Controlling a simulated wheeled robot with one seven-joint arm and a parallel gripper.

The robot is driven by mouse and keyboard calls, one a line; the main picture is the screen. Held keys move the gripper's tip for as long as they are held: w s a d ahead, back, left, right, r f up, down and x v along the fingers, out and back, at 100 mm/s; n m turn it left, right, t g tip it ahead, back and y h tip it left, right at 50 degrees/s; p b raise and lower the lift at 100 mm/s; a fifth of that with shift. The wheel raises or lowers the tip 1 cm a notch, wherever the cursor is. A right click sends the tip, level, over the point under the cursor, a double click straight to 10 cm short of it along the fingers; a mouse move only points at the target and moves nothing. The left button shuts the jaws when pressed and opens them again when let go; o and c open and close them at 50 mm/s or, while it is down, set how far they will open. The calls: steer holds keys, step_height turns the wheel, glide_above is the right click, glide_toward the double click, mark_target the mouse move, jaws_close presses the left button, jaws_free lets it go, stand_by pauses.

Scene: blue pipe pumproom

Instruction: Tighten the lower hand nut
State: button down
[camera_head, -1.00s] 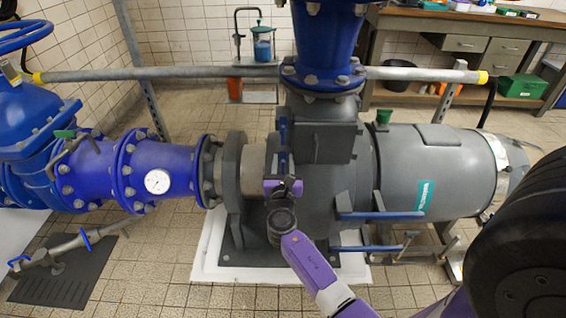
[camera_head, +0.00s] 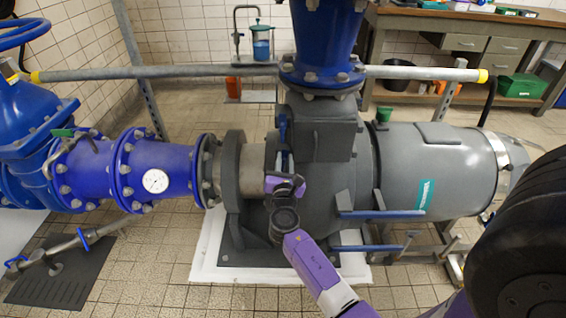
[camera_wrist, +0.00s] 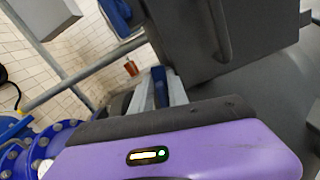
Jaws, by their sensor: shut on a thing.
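My gripper (camera_head: 284,160) is at the front of the grey pump housing (camera_head: 325,175), below its square upper block. In the wrist view its two grey fingers (camera_wrist: 160,90) are shut on a narrow blue piece, which I take as the lower hand nut (camera_wrist: 160,84). The fingers and purple hand hide most of this nut in the head view. A second blue piece, which looks like the upper hand nut (camera_head: 283,124), stands upright just above my gripper. It also shows in the wrist view (camera_wrist: 116,15), apart from the fingers.
A blue pipe with a dial gauge (camera_head: 155,181) lies left of the pump. A grey horizontal rail (camera_head: 160,74) runs behind. Blue bars (camera_head: 382,215) stick out to the right of my gripper. A workbench (camera_head: 470,28) stands at the back right.

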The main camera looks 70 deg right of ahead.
steer(key=shift+s+d+f+m+b, duration=0.15)
steer(key=shift+s+f+m+b, duration=0.3)
steer(key=shift+m+b, duration=1.75)
steer(key=shift+s+d+f+m+b, duration=0.1)
steer(key=shift+s+f+m+b, duration=0.3)
steer(key=shift+m+b, duration=1.75)
steer(key=shift+s+d+f+m+b, duration=0.2)
steer(key=shift+f+m+b, duration=0.65)
steer(key=shift+m, duration=2.4)
steer(key=shift+r+b, duration=0.25)
steer(key=shift+b, duration=0.05)
steer(key=c, duration=1.5)
jaws_free()
steer(key=shift+a, duration=0.1)
steer(key=shift+p+v, duration=0.3)
steer(key=shift+v, duration=3.6)
